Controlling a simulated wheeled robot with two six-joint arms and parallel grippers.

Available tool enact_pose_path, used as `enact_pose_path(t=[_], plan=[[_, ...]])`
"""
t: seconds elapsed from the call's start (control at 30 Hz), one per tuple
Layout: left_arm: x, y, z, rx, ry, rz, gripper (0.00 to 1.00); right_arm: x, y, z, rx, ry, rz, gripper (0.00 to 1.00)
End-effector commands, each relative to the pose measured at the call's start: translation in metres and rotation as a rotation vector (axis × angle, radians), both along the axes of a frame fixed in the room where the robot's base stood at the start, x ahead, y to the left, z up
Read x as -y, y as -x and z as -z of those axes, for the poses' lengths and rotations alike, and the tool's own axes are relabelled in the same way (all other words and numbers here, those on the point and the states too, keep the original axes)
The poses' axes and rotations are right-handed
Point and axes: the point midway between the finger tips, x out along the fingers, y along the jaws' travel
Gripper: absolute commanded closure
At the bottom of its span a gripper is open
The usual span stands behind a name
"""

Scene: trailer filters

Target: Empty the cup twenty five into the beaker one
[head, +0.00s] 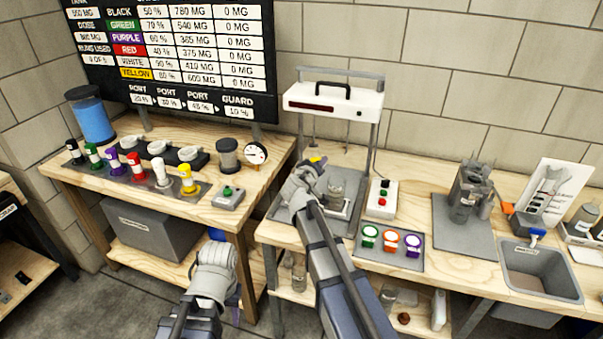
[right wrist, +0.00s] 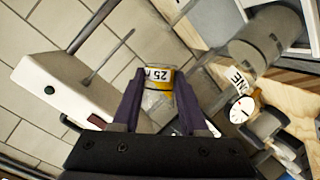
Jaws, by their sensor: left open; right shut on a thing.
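My right gripper (head: 309,172) is shut on the cup twenty five (right wrist: 159,88), seen in the right wrist view between its purple fingers. The cup has a white and yellow label reading 25 and a clear part. In the head view the gripper mostly hides the cup. A grey see-through beaker (head: 335,192) stands on the stand's base, just right of and below the right gripper. My left gripper (head: 215,262) is open and empty, low in front of the left table.
A white-topped stand (head: 335,102) rises behind the right gripper. A sink (head: 540,270) is farther right.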

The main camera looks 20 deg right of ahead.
Motion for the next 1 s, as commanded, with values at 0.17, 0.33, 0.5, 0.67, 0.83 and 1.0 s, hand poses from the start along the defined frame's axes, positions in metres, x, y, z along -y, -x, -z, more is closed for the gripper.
enact_pose_path(t=[0.17, 0.33, 0.5, 0.67, 0.83, 1.0], plan=[[0.0, 0.0, 0.0006, 0.0, 0.0, 0.0, 0.5, -0.0008, -0.0005, -0.0009, -0.008, 0.023, -0.001, 1.0], [0.0, 0.0, 0.0012, 0.0, 0.0, 0.0, 0.5, -0.0013, -0.0007, -0.0015, -0.015, 0.044, 0.0, 1.0], [0.0, 0.0, 0.0016, 0.0, 0.0, 0.0, 0.5, -0.0017, -0.0007, -0.0023, -0.023, 0.066, 0.0, 1.0], [0.0, 0.0, 0.0021, 0.0, 0.0, 0.0, 0.5, -0.0021, -0.0009, -0.003, -0.03, 0.087, 0.0, 1.0], [0.0, 0.0, 0.0051, 0.0, 0.0, 0.0, 0.5, -0.0023, -0.001, -0.0015, -0.038, 0.108, 0.0, 1.0], [0.0001, 0.0, 0.008, 0.0, 0.0, 0.0, 0.5, -0.0024, -0.001, -0.0001, -0.046, 0.13, 0.0, 1.0]])
